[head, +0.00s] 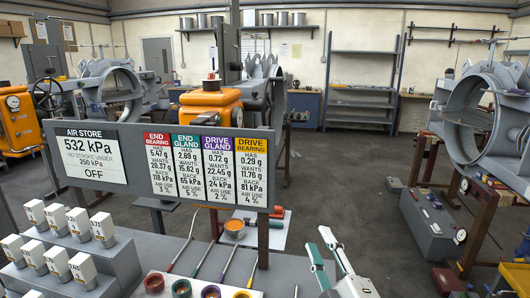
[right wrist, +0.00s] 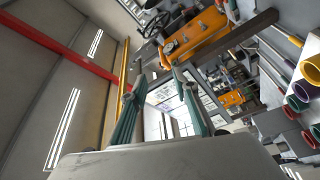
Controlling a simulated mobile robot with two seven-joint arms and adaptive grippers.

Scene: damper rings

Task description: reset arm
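My right gripper (head: 318,241) is at the lower middle of the head view, with its two pale, teal-edged fingers spread apart and nothing visible between them. In the right wrist view, the teal fingers of the right gripper (right wrist: 162,80) also stand apart and empty. My left gripper is in neither view. Coloured-rimmed cups with long handles stand at the bottom of the head view, left of the right gripper: a red one (head: 154,283), a green one (head: 181,288), a purple one (head: 210,292) and an orange one.
A gauge board (head: 190,165) reading 532 kPa and OFF stands across the left half. White blocks (head: 78,222) fill the lower left bench. A large grey ring housing (head: 447,118) stands at right above a grey box (head: 428,225). Floor between is mostly clear.

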